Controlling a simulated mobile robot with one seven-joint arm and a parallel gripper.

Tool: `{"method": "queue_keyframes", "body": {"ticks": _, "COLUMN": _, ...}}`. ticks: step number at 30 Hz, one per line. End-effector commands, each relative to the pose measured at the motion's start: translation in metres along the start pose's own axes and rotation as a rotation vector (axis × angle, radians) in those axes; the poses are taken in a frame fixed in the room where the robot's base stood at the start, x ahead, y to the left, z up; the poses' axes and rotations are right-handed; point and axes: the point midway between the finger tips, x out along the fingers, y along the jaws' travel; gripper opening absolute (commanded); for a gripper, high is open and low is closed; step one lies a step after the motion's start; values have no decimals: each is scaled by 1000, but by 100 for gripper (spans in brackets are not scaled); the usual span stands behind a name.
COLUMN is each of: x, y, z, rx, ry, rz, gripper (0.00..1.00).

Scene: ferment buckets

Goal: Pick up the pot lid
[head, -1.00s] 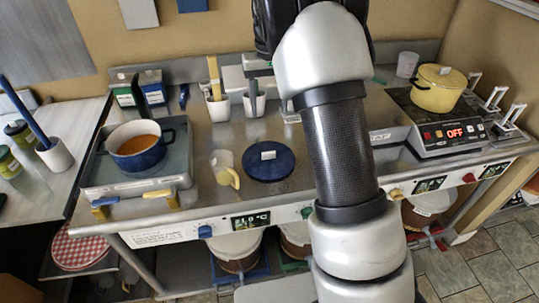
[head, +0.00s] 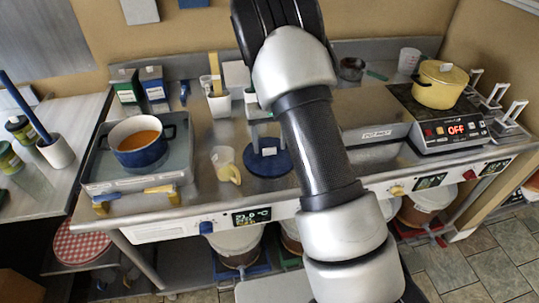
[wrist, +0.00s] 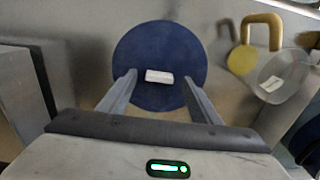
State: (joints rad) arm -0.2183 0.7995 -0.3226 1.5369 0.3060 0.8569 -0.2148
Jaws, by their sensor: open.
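The pot lid (head: 283,166) is a flat round dark-blue disc with a small white block handle (head: 269,151), lying on the steel counter. In the wrist view the lid (wrist: 160,42) is ahead of my gripper (wrist: 158,80), with the white handle (wrist: 159,77) between the two fingertips. My gripper (head: 263,135) is open, above the lid, with one finger on each side of the handle. It is apart from the handle at both sides. The fingers hide part of the lid's far side in the head view.
A clear jug (head: 224,164) with a yellow handle stands just left of the lid. A blue pot (head: 140,155) of orange liquid sits on a tray further left. White cups (head: 219,104) stand behind.

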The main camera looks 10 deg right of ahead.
Motion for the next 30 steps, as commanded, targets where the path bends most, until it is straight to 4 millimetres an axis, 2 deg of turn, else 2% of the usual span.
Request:
{"method": "queue_keyframes", "body": {"ticks": 3, "x": 11, "y": 1, "z": 0, "rx": 0, "ry": 0, "rz": 1, "gripper": 58}}
{"method": "queue_keyframes", "body": {"ticks": 11, "x": 12, "y": 1, "z": -1, "rx": 0, "ry": 2, "rz": 1, "gripper": 56}}
{"method": "queue_keyframes", "body": {"ticks": 19, "x": 12, "y": 1, "z": -1, "rx": 0, "ry": 2, "rz": 1, "gripper": 11}}
{"method": "queue_keyframes", "body": {"ticks": 26, "x": 10, "y": 1, "z": -1, "rx": 0, "ry": 3, "rz": 1, "gripper": 11}}
{"method": "queue_keyframes", "body": {"ticks": 30, "x": -5, "y": 0, "z": -2, "rx": 0, "ry": 6, "rz": 0, "gripper": 11}}
